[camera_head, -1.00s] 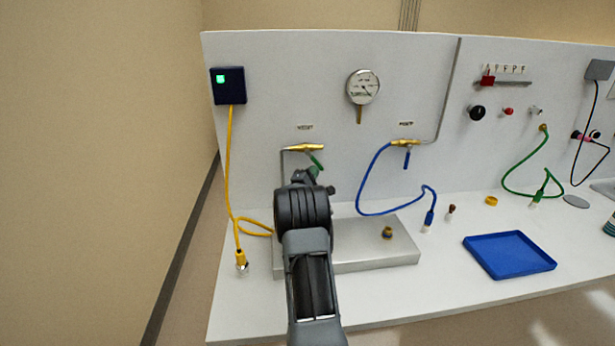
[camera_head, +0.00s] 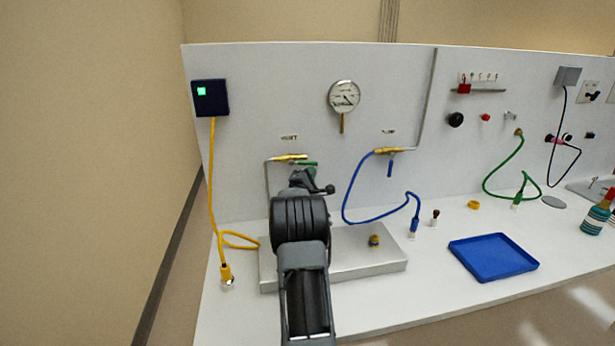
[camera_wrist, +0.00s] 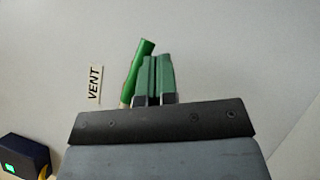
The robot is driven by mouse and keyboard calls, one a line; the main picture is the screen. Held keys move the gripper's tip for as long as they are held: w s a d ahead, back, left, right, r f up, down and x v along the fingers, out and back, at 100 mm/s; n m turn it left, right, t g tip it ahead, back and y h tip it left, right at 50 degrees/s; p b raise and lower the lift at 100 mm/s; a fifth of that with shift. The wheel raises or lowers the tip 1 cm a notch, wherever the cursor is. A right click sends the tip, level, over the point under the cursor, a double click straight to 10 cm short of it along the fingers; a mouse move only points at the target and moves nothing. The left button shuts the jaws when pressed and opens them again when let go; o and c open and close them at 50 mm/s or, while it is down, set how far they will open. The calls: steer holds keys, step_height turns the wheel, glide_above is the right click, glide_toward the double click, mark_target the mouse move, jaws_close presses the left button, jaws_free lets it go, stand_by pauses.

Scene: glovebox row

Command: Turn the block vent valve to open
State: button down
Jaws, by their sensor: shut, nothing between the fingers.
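The block vent valve is a brass body (camera_head: 290,157) on the back panel under a VENT label (camera_head: 289,137). Its green handle (camera_head: 308,163) points right, nearly in line with the brass body. In the wrist view the green handle (camera_wrist: 138,68) leans slightly right, next to the VENT label (camera_wrist: 95,85). My gripper (camera_wrist: 156,60) has its green-grey fingers shut and empty, just right of the handle in that view. I cannot tell if they touch it. In the head view my arm hides the fingertips, below the valve.
A brass valve with a blue handle (camera_head: 390,168) and a blue hose (camera_head: 352,210) is to the right. A round gauge (camera_head: 344,96) hangs above. A metal plate (camera_head: 350,262) lies below my arm. A yellow cable (camera_head: 211,190) hangs left. A blue tray (camera_head: 493,257) is right.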

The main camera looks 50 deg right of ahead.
steer(key=shift+d+r, duration=0.1)
steer(key=shift+r, duration=0.25)
steer(key=shift+s, duration=0.1)
stand_by(0.5)
steer(key=b+v, duration=0.2)
steer(key=v, duration=1.1)
steer(key=shift+a+f, duration=0.15)
steer(key=shift+a, duration=0.2)
